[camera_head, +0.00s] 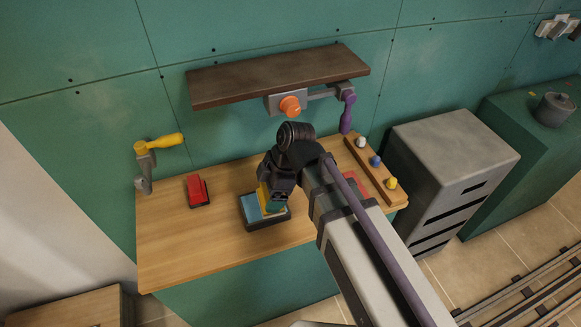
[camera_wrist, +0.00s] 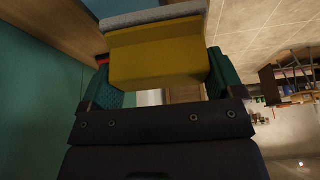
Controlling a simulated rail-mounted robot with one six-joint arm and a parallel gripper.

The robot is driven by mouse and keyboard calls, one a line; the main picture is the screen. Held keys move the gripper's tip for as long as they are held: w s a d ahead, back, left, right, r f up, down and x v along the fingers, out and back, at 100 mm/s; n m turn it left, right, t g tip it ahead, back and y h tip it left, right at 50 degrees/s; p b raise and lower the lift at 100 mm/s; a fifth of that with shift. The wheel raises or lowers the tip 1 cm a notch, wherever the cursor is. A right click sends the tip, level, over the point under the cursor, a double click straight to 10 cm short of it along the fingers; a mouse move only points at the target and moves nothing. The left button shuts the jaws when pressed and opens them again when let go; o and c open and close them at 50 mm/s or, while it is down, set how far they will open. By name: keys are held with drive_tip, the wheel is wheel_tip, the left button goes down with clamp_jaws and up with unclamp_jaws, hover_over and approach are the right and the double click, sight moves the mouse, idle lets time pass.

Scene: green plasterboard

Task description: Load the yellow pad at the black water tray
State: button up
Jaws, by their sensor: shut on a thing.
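My gripper (camera_head: 273,204) is shut on the yellow pad (camera_head: 262,197), low over the black water tray (camera_head: 268,223) on the wooden bench. The tray holds light blue water, visible left of the pad; its right part is hidden by my gripper and arm. In the wrist view the yellow pad (camera_wrist: 158,63) sits between the two green fingers of my gripper (camera_wrist: 160,80), with a grey layer on its far face. I cannot tell whether that face touches the water.
A red block on a dark base (camera_head: 198,190) stands left of the tray. A yellow-handled fixture (camera_head: 160,146) is on the left wall. A shelf (camera_head: 280,74) with an orange knob (camera_head: 290,106) overhangs behind. A rack (camera_head: 370,170) with coloured knobs is at right. The bench's front left is clear.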

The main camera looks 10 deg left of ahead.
drive_tip(key=shift+n, duration=0.4)
drive_tip(key=w+a, duration=0.3)
drive_tip(key=shift+w+f+b, duration=0.15)
drive_tip(key=shift+w+b, duration=0.1)
drive_tip(key=shift+b, duration=0.05)
wheel_tip(320, 180, down, 5)
drive_tip(key=b, duration=0.5)
drive_tip(key=shift+f, duration=0.15)
drive_tip(key=shift+f+b, duration=0.55)
drive_tip(key=shift+b, duration=0.1)
idle(0.8)
drive_tip(key=shift+r, duration=0.1)
wheel_tip(320, 180, up, 7)
drive_tip(key=p, duration=0.7)
